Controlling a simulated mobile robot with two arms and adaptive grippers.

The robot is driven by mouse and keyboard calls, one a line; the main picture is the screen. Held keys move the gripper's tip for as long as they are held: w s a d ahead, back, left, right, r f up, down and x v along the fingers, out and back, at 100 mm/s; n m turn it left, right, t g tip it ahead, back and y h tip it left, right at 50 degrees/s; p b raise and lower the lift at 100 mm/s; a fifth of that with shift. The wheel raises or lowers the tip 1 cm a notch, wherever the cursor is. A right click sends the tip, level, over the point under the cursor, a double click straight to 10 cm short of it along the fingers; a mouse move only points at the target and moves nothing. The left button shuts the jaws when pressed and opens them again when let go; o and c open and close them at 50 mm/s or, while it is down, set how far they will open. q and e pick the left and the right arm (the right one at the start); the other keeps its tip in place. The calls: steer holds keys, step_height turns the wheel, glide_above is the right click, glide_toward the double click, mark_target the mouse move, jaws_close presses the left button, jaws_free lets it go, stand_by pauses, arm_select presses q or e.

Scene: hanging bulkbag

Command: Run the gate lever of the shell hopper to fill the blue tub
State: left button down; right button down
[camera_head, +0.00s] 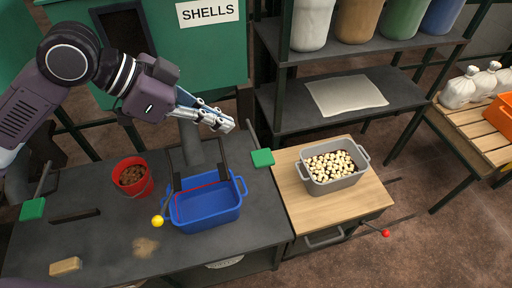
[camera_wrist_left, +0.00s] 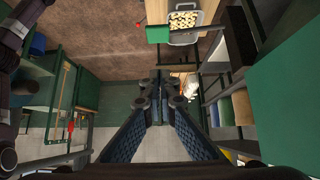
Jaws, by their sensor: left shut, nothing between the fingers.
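The shell hopper (camera_head: 190,62) is a green box with a SHELLS sign, and its grey chute (camera_head: 191,142) comes down above the blue tub. The blue tub (camera_head: 207,214) stands on the dark bench, looks empty, and has a red line inside. A lever with a green handle (camera_head: 262,158) sits right of the chute; this handle also shows in the left wrist view (camera_wrist_left: 158,34). A yellow knob (camera_head: 158,221) is at the tub's left front. My left gripper (camera_head: 226,124) is shut and empty, in front of the hopper, above the tub and apart from the green handle. My right gripper is out of view.
A red bucket (camera_head: 133,178) of brown pieces stands left of the tub. Another green handle (camera_head: 33,208) is at far left. A grey tub (camera_head: 333,181) of pale pieces stands on the wooden-topped cabinet (camera_head: 350,210). A sponge-like block (camera_head: 66,266) lies front left.

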arm_select(q)
steer(key=p, duration=0.3)
glide_above(268, 154)
steer(key=s+a, duration=0.1)
steer(key=a, duration=0.2)
step_height(268, 154, down, 7)
steer(key=shift+s+d+r, duration=0.1)
steer(key=shift+r, duration=0.05)
step_height(268, 154, down, 3)
steer(key=shift+r+p, duration=0.15)
steer(key=shift+p, duration=0.3)
steer(key=shift+f, duration=0.8)
steer(key=shift+f, duration=0.1)
